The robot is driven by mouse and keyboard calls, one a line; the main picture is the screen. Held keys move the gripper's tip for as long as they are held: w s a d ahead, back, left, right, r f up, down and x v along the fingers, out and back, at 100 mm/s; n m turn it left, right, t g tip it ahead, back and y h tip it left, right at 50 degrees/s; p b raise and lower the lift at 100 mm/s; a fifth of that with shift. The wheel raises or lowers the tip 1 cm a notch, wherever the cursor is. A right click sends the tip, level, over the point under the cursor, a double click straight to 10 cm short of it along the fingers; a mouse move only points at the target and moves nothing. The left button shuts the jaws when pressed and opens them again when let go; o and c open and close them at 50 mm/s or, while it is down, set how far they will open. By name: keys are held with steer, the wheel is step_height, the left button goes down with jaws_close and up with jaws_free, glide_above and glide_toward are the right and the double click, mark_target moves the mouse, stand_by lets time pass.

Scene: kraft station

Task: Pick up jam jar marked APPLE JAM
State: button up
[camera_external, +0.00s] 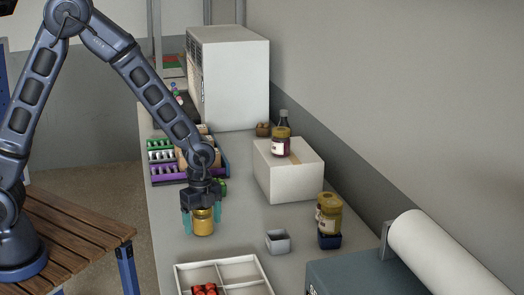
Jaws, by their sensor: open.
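A jar with amber contents (204,223) stands on the grey counter, left of the middle. My gripper (202,217) points down over it, with one teal finger on each side of the jar. The fingers are open, and I cannot tell whether either touches the glass. The gripper body hides the jar's top. No lettering can be read on this jar. A yellow jar (329,213) sits on a small dark blue box at the right. A dark jar with a pale label (281,143) stands on the white box. Their label words are too small to read.
A divided white tray (222,262) with red items lies in front. A small grey box (278,241) stands right of my gripper. Crates with green and purple parts (170,159) lie behind it. The white box (287,173) and a paper roll (440,252) are at right.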

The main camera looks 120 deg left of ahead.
steer(key=c, duration=1.3)
